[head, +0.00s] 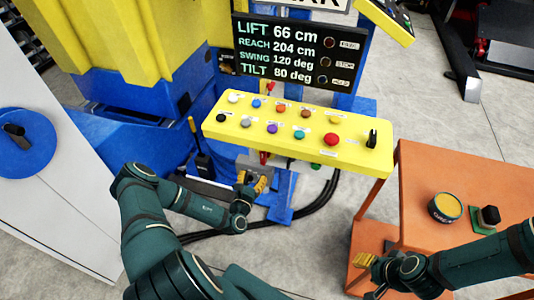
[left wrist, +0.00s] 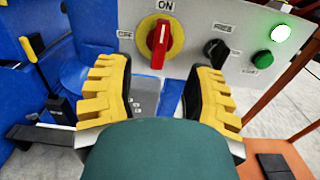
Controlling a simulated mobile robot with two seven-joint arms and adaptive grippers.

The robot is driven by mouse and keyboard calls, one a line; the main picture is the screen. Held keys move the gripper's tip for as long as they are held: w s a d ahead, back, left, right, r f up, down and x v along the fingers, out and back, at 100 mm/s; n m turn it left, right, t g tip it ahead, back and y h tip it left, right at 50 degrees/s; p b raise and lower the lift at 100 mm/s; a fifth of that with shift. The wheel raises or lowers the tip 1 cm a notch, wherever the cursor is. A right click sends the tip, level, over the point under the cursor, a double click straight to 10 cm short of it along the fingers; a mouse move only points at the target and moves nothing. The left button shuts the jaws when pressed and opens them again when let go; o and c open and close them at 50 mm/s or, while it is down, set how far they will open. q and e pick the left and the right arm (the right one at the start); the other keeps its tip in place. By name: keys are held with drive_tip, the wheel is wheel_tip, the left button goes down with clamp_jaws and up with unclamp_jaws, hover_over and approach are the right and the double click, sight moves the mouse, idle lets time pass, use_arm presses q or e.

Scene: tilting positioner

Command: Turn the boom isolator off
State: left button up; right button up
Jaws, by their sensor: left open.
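The boom isolator (left wrist: 160,42) is a red rotary handle on a yellow disc, on a grey panel. Its handle stands upright, with the ON label above it and the OFF label to its left. In the head view only a bit of red (head: 264,157) shows under the yellow console. My left gripper (left wrist: 160,85) is open and empty, its yellow fingers apart below and on either side of the handle, not visibly touching it. It also shows in the head view (head: 254,183). My right gripper (head: 372,272) is near the orange cart; its jaw opening is unclear.
Right of the isolator are a black knob (left wrist: 215,50), a green button (left wrist: 262,58) and a lit green lamp (left wrist: 281,33). The yellow button console (head: 290,122) overhangs my left gripper. An orange cart (head: 420,180) stands right, a white cabinet (head: 60,200) left.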

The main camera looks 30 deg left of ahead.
sight(262, 157)
use_arm(q)
drive_tip(key=b+x, duration=0.1)
drive_tip(key=x, duration=1)
drive_tip(key=shift+w+d, duration=0.1)
drive_tip(key=shift+w, duration=0.15)
drive_tip(key=shift+r, duration=0.1)
clamp_jaws()
